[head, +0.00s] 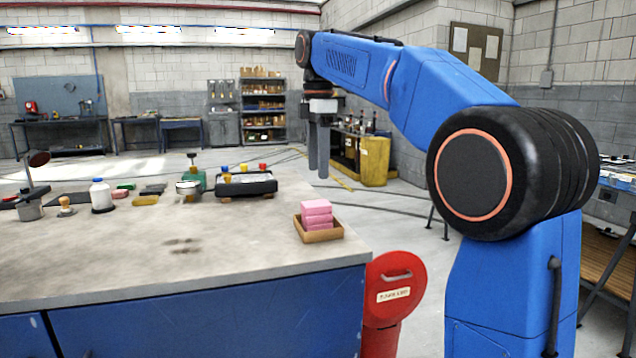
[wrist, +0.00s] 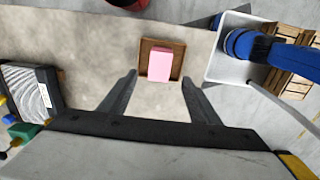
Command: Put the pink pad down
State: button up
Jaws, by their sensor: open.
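The pink pad (head: 316,208) lies at the top of a small stack of pink pads in a shallow brown tray (head: 318,235). The tray stands near the right corner of the workbench (head: 240,252). In the wrist view the pink pad (wrist: 161,63) shows inside the tray (wrist: 146,46), beyond my fingertips. My gripper (head: 318,172) hangs above and behind the tray in the head view, with its fingers pointing down. In the wrist view my gripper (wrist: 158,82) has its two fingers wide apart with nothing between them. It does not touch the pads.
A black case (head: 246,187), a white bottle (head: 101,196), a yellow sponge-like block (head: 145,200) and several small items stand along the bench's back. A red bin (head: 390,300) stands by the bench's right end. The bench's middle is clear.

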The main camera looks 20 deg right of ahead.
jog(key=shift+r, duration=1.65)
jog(key=s+d+f+m+t, duration=0.2)
jog(key=s+f+m, duration=0.7)
jog(key=s+f, duration=0.7)
jog(key=s+d+f+m+t, duration=0.2)
jog(key=s+d+f+m, duration=0.2)
jog(key=s+f+m, duration=0.5)
jog(key=s+f, duration=0.8)
jog(key=f, duration=0.2)
jog(key=shift+s+d+f+t, duration=0.2)
jog(key=shift+s+d+t, duration=0.05)
jog(key=shift+t, duration=0.15)
jog(key=shift+o, duration=0.5)
jog(key=shift+r, duration=0.15)
